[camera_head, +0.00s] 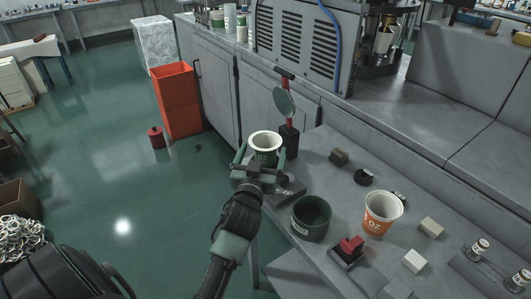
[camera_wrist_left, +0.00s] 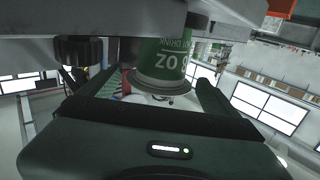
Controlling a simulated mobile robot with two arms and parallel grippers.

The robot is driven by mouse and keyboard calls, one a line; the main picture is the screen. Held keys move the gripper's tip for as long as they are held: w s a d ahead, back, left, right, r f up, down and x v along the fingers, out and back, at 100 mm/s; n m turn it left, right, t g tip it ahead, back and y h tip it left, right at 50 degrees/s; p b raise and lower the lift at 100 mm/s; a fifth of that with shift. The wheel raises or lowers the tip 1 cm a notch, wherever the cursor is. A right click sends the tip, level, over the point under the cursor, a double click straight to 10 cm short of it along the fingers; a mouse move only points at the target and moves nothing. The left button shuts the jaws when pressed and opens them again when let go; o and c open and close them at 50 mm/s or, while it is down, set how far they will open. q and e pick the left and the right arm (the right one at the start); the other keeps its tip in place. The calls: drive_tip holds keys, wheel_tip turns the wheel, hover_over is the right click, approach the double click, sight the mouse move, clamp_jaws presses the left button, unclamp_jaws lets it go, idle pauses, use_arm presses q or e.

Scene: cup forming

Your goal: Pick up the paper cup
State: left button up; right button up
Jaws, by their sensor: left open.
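A green paper cup (camera_head: 265,150) with a white rim and "OZ" printed on it stands upright near the table's left edge. My left gripper (camera_head: 259,164) reaches it from the front. Its fingers are open, one on each side of the cup, and contact cannot be made out. In the left wrist view the green cup (camera_wrist_left: 172,66) shows upside down between the two spread fingers (camera_wrist_left: 158,95). An orange paper cup (camera_head: 381,211) with a white rim stands farther right on the table. My right gripper is not in view.
A dark green container (camera_head: 311,217) stands on the grey table (camera_head: 330,165) just right of my left arm. A red-topped block (camera_head: 350,246), pale blocks (camera_head: 431,227) and small dark items lie nearby. A red-handled tool (camera_head: 287,105) stands behind the green cup.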

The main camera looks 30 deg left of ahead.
use_arm(q)
drive_tip(key=x, duration=0.3)
drive_tip(key=shift+a, duration=0.15)
drive_tip(key=c, duration=1.5)
drive_tip(key=shift+c, duration=0.3)
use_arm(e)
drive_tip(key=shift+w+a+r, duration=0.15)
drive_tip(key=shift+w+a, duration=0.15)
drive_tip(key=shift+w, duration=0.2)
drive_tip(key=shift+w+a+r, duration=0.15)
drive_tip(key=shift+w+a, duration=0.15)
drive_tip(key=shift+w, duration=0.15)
